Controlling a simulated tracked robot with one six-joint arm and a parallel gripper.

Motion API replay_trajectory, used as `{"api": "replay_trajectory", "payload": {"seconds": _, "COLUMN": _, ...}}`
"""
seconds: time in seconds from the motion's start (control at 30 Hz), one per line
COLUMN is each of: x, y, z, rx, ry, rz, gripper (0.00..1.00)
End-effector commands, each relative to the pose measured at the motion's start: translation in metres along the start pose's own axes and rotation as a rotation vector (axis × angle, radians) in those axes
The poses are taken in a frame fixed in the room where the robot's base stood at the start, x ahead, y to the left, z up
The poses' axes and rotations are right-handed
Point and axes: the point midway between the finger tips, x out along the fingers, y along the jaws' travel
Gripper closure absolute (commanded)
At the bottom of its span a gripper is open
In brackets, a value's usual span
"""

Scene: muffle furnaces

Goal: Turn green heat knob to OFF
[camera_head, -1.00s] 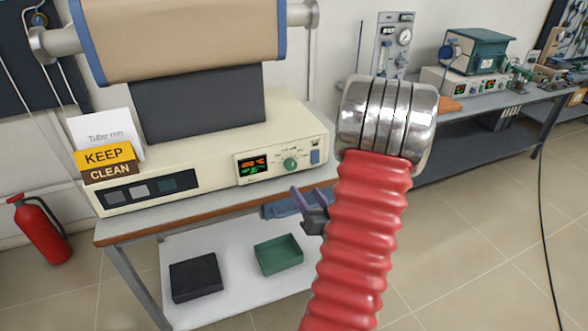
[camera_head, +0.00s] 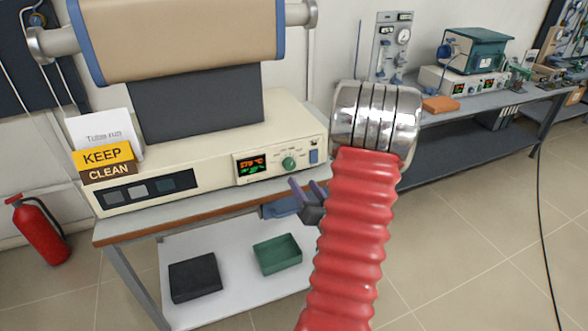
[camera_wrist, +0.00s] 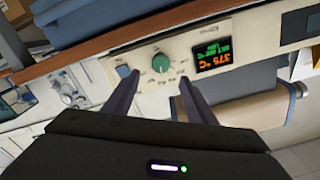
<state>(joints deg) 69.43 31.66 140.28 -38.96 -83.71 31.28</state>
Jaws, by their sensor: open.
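The green heat knob (camera_head: 289,164) is on the cream front panel of the furnace controller (camera_head: 222,176), between a lit display and a blue switch. It also shows in the wrist view (camera_wrist: 160,63), where the panel appears upside down. Its pointer setting is too small to read. My gripper (camera_head: 307,187) is open and empty, in front of and a little below the knob in the head view. In the wrist view its two dark fingers (camera_wrist: 158,78) point toward the panel, with the knob lying between their tip lines. They look apart from the knob.
The display (camera_wrist: 212,57) reads about 375 °C in orange. The blue switch (camera_head: 314,156) sits right of the knob. A table edge (camera_head: 180,221) runs below the panel, with a green tray (camera_head: 278,255) on the shelf underneath. A KEEP CLEAN sign (camera_head: 104,157) stands at left.

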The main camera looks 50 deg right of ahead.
Motion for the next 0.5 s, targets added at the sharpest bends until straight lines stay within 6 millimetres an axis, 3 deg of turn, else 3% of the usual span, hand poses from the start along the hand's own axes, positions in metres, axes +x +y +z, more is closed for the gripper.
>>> {"api": "replay_trajectory", "payload": {"seconds": 0.5, "x": 0.078, "y": -0.001, "z": 0.001, "rx": 0.000, "ry": 0.000, "rz": -0.003, "gripper": 0.49}}
